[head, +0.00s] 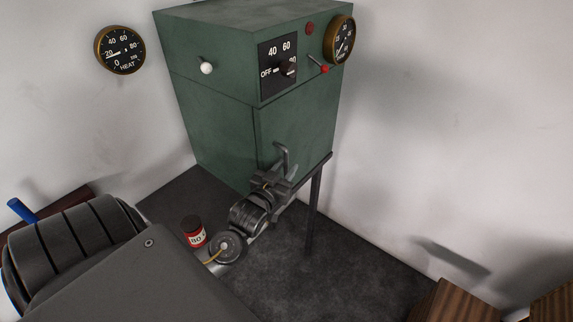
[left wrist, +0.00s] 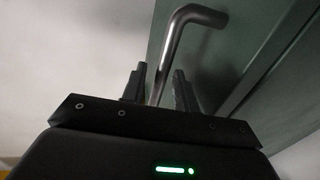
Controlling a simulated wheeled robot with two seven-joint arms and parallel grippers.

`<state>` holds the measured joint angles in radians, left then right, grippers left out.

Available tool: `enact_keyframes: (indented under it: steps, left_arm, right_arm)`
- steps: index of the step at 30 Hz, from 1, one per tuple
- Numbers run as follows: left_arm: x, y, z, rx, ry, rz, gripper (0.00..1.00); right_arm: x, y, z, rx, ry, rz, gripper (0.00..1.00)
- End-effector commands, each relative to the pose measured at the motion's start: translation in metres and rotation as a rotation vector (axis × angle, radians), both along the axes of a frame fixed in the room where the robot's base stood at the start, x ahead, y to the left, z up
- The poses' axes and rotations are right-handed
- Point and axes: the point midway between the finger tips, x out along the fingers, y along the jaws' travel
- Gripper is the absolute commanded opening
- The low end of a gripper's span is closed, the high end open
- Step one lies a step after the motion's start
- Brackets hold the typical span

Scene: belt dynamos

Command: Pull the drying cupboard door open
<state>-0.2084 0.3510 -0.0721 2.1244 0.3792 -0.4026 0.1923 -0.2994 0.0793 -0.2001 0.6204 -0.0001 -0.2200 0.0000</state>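The drying cupboard (head: 215,120) is a tall green metal box against the wall. Its door (head: 300,125) is the lower front panel, which looks shut, flush with the frame. A bent grey metal bar handle (head: 283,152) stands out from the door; it also shows in the left wrist view (left wrist: 178,40). My left gripper (head: 274,178) is at the handle's lower part. In the left wrist view its two fingers (left wrist: 160,88) stand apart on either side of the bar, with small gaps visible. My right gripper is not in view.
A control panel (head: 277,70) with a knob, a red-tipped lever (head: 319,65) and a round gauge (head: 340,40) sit above the door. Wooden furniture (head: 455,302) is at lower right.

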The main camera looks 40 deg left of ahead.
Motion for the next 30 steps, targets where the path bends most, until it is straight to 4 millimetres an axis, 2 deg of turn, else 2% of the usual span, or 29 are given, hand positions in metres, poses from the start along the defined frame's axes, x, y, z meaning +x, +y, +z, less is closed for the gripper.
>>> enact_keyframes:
  steps: [11, 18, 30]
  left_arm:
    - [0.0055, 0.0011, -0.0006, 0.000, 0.000, 0.000, 0.30]
    - [0.0054, 0.0010, -0.0006, 0.000, 0.001, 0.000, 0.00]
    - [0.0102, -0.0032, -0.0007, -0.002, 0.000, 0.007, 0.00]
  right_arm:
    - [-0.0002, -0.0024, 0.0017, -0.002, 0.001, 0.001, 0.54]
    - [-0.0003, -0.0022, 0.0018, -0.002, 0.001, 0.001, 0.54]
    - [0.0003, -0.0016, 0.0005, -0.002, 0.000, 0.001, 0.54]
